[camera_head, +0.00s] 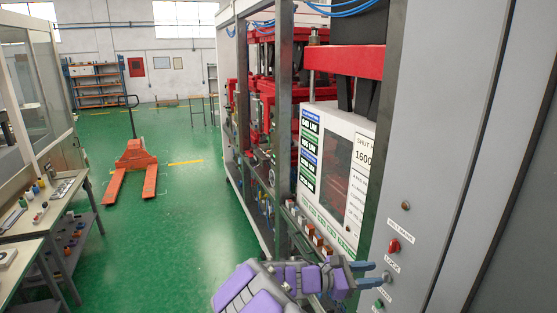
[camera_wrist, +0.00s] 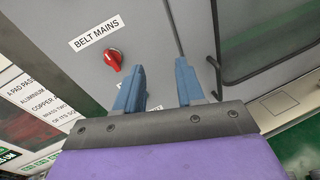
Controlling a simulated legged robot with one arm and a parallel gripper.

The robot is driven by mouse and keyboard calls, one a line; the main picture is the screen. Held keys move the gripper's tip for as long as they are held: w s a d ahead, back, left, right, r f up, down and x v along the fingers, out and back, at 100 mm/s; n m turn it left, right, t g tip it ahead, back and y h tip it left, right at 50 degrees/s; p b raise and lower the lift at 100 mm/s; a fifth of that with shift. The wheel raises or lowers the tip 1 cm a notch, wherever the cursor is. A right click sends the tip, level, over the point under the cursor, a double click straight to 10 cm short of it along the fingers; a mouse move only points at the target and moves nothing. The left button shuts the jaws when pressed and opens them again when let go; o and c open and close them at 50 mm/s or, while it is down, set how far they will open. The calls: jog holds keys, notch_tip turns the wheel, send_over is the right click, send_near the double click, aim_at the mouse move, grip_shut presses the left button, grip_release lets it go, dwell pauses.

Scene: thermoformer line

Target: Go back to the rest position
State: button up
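My gripper (camera_head: 378,273) is at the lower right of the head view, in front of the grey cabinet panel (camera_head: 440,130). In the wrist view my gripper (camera_wrist: 160,85) shows two blue fingers standing apart with nothing between them. The fingertips point toward the panel near a red rotary knob (camera_head: 394,246), which also shows in the wrist view (camera_wrist: 113,59) just left of the left finger under a "BELT MAINS" label (camera_wrist: 95,34). I cannot tell whether a finger touches the panel. A small grey control (camera_head: 387,277) by the "LOCK" label is close to the fingertips.
The thermoformer's red frame (camera_head: 345,61) and a sign board (camera_head: 335,170) stand left of the panel. A workbench (camera_head: 38,216) with small parts is at the left. An orange pallet jack (camera_head: 134,165) stands on the green floor, with clear floor (camera_head: 180,235) between bench and machine.

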jog(key=s+d+f+m+g+y+b, duration=0.2)
jog(key=s+m+b, duration=0.1)
jog(key=s, duration=0.4)
jog(key=s+d+f+m+g+y+b, duration=0.1)
jog(key=s+d+m+g+y+b, duration=0.1)
jog(key=s+m, duration=0.3)
jog(key=s+d+f+m+g+y+b, duration=0.2)
jog(key=s+d+b, duration=0.1)
jog(key=s, duration=0.5)
jog(key=s+a+f+m+t+y+b, duration=0.1)
jog(key=s+a+f+m+y+b, duration=0.2)
jog(key=s+a+f+y+b, duration=0.2)
jog(key=s+a+f+m+t+y+b, duration=0.1)
jog(key=s+a+f+m+y+b, duration=0.3)
jog(key=s+a+f, duration=0.5)
jog(key=s+a+y+b, duration=0.1)
jog(key=s+a, duration=0.1)
jog(key=s, duration=0.2)
jog(key=shift+s+a+y, duration=0.25)
jog(key=shift+y, duration=0.15)
jog(key=shift+f, duration=0.1)
